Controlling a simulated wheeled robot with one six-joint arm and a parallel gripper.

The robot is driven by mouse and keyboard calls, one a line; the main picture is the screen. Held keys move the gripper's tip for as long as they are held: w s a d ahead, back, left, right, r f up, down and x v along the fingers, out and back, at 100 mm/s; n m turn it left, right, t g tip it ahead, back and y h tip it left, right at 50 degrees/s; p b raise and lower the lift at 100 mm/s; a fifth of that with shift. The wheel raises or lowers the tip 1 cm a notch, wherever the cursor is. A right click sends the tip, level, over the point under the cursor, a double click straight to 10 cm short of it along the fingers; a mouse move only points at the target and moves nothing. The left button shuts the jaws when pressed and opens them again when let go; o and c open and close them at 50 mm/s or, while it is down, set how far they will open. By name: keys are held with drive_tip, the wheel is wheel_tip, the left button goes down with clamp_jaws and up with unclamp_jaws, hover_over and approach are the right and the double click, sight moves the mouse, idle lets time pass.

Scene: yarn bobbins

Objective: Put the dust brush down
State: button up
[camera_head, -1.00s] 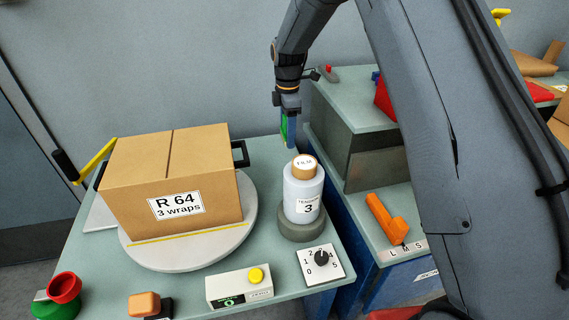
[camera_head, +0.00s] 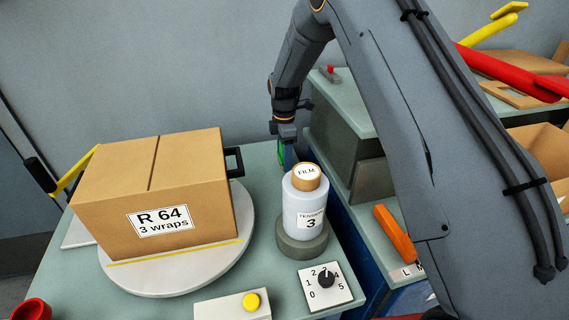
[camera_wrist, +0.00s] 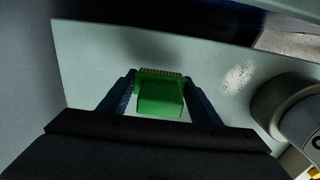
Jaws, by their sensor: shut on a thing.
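My gripper (camera_head: 284,153) is behind the film roll, near the back right of the green table, pointing down. It is shut on the green dust brush (camera_wrist: 160,95), which sits between the two fingers with its tan bristles facing away in the wrist view. In the head view only a green sliver of the brush (camera_head: 281,152) shows beside the gripper. The brush is close above the tabletop (camera_wrist: 100,50); I cannot tell whether it touches. A pale dusty patch (camera_wrist: 237,76) lies on the table to the right of the brush.
The film roll (camera_head: 304,210) stands on a grey base just in front of my gripper. A carton marked R 64 (camera_head: 160,190) sits on the round turntable (camera_head: 170,277) to the left. A grey-green cabinet (camera_head: 335,130) stands to the right. A dial (camera_head: 325,285) is at the front.

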drive_tip(key=shift+f, duration=1.4)
drive_tip(key=shift+f, duration=0.1)
drive_tip(key=shift+f, duration=0.1)
drive_tip(key=o, duration=1.2)
wheel_tip(320, 180, up, 12)
drive_tip(key=shift+r, duration=0.2)
